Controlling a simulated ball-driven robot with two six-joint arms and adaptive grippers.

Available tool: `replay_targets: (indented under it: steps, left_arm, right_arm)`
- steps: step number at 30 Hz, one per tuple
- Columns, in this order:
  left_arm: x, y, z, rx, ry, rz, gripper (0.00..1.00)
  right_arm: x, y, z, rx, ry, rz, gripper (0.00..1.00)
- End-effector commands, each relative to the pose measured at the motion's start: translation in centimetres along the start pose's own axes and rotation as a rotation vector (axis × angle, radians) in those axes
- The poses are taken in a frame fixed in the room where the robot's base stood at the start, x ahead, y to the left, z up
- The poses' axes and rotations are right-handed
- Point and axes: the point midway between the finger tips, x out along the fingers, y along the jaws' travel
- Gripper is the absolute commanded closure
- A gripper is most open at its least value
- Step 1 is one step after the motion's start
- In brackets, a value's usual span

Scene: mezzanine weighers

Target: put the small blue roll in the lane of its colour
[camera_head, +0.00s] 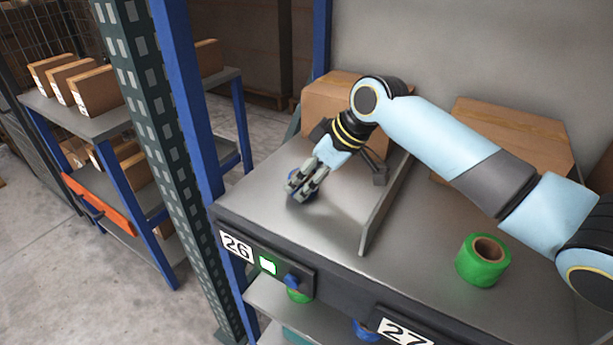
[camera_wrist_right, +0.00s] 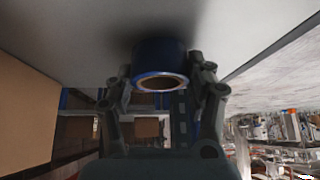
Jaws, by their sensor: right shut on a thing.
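The small blue roll (camera_head: 301,198) is between the fingers of my right gripper (camera_head: 299,186), mostly hidden by them in the head view. In the right wrist view the blue roll (camera_wrist_right: 160,62) shows between the two fingers (camera_wrist_right: 163,85), its open end and pale core rim facing the camera. The gripper is shut on it. They are over the front part of the grey lane marked 26 (camera_head: 260,205), left of the divider. The roll is very close to the lane surface; I cannot tell if it touches. My left gripper is not in view.
A grey upright divider (camera_head: 382,210) separates lane 26 from lane 27 (camera_head: 420,235). A green roll (camera_head: 484,259) stands in lane 27. Cardboard boxes (camera_head: 318,97) (camera_head: 510,135) stand at the back of both lanes. A blue rack post (camera_head: 190,100) rises at the left.

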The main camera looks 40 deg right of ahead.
Motion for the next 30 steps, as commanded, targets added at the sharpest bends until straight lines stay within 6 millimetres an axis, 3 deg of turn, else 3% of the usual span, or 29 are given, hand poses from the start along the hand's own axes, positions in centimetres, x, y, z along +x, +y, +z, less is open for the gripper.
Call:
replay_targets:
  steps: [6, 7, 12, 23, 30]
  left_arm:
    - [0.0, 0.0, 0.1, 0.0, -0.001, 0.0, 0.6]
    - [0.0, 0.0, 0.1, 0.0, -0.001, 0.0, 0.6]
    - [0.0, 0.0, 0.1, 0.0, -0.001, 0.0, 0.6]
    - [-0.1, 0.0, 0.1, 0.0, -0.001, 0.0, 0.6]
    - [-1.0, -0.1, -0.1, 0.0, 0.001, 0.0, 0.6]
  right_arm:
    - [0.1, 0.0, 0.1, 0.0, 0.0, 0.0, 0.78]
    - [0.1, 0.0, 0.1, 0.0, 0.0, 0.0, 0.43]
    - [0.1, 0.0, 0.1, 0.0, 0.0, 0.0, 0.22]
    - [-0.6, 0.1, -0.1, -0.002, 0.0, 0.002, 0.22]
    - [-5.5, 0.1, -0.1, -0.007, -0.002, 0.004, 0.22]
